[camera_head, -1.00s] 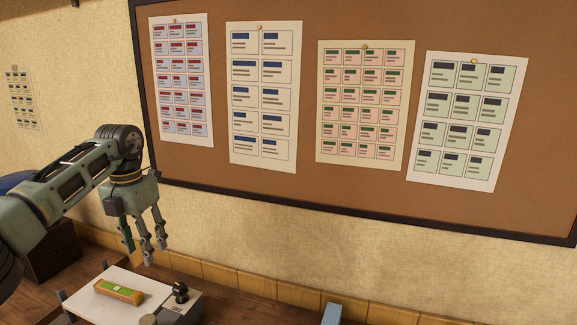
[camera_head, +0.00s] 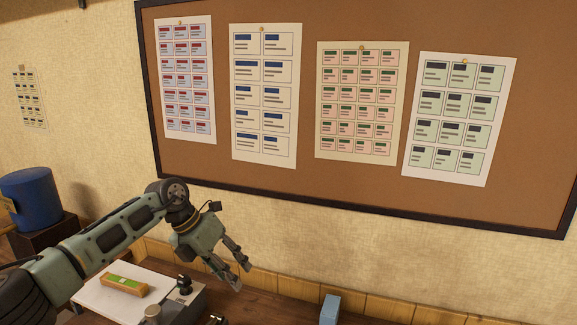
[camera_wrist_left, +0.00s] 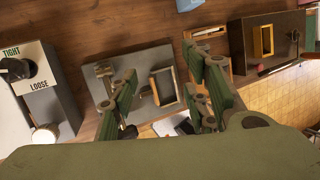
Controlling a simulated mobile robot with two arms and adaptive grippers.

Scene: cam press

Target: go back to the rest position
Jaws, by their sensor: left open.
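My left gripper (camera_head: 238,276) is open and empty in the head view. Its arm comes in from the left and the fingers point down and to the right, above the bench. In the left wrist view its fingers (camera_wrist_left: 160,105) are spread apart over a grey plate (camera_wrist_left: 100,70) with a square frame on it, with nothing between the fingertips. My right gripper is in neither view.
A white board (camera_head: 100,302) with a yellow-green block (camera_head: 124,285) lies below my left arm. A TIGHT/LOOSE dial box (camera_wrist_left: 40,85) and a brown box (camera_wrist_left: 265,45) flank the plate. A blue barrel (camera_head: 30,198) stands at the left. A corkboard (camera_head: 330,190) hangs behind.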

